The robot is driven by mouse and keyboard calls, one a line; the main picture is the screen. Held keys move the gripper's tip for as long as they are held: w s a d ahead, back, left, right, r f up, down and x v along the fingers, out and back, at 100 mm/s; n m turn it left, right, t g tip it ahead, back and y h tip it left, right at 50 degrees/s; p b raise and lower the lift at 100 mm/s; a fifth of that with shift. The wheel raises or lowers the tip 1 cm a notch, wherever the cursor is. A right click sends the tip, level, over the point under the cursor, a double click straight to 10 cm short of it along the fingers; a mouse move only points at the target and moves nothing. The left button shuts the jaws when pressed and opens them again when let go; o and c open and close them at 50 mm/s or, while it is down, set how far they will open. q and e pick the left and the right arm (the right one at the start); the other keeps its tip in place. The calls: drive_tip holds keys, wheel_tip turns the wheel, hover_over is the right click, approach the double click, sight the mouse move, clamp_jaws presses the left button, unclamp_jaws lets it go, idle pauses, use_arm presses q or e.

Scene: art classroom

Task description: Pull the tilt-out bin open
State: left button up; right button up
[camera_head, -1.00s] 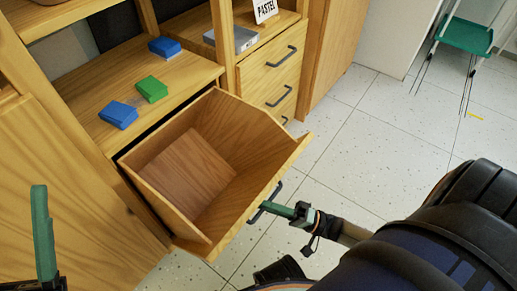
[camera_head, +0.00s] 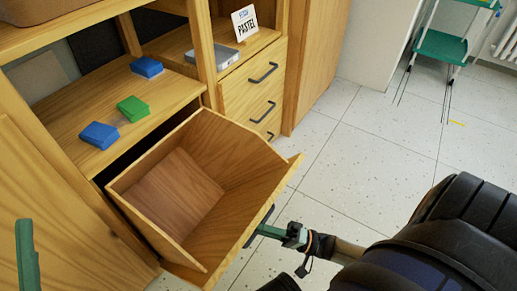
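The wooden tilt-out bin (camera_head: 232,190) leans out of the cabinet below a shelf, with its empty inside showing. Its dark handle (camera_head: 262,222) is on the front face, seen edge-on from above. My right gripper (camera_head: 262,229) is at that handle, its green fingers reaching the bar from the right. The fingers overlap in this view and the bin's front partly hides the handle, so I cannot tell whether they are closed on it. My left gripper (camera_head: 27,256) shows at the lower left edge, away from the bin; only one green finger is visible.
Blue and green blocks lie on the shelf (camera_head: 75,112) above the bin. Drawers (camera_head: 262,95) with dark handles stand to the right, below a "PASTEL" sign (camera_head: 245,22) and a grey box. A green cart (camera_head: 443,47) stands at the back right. The tiled floor (camera_head: 350,165) between is clear.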

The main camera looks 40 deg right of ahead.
drive_tip(key=shift+r, duration=0.2)
drive_tip(key=b+v, duration=0.1)
drive_tip(key=v, duration=1.1)
drive_tip(key=shift+s+d+f, duration=0.15)
drive_tip(key=shift+d+f, duration=0.1)
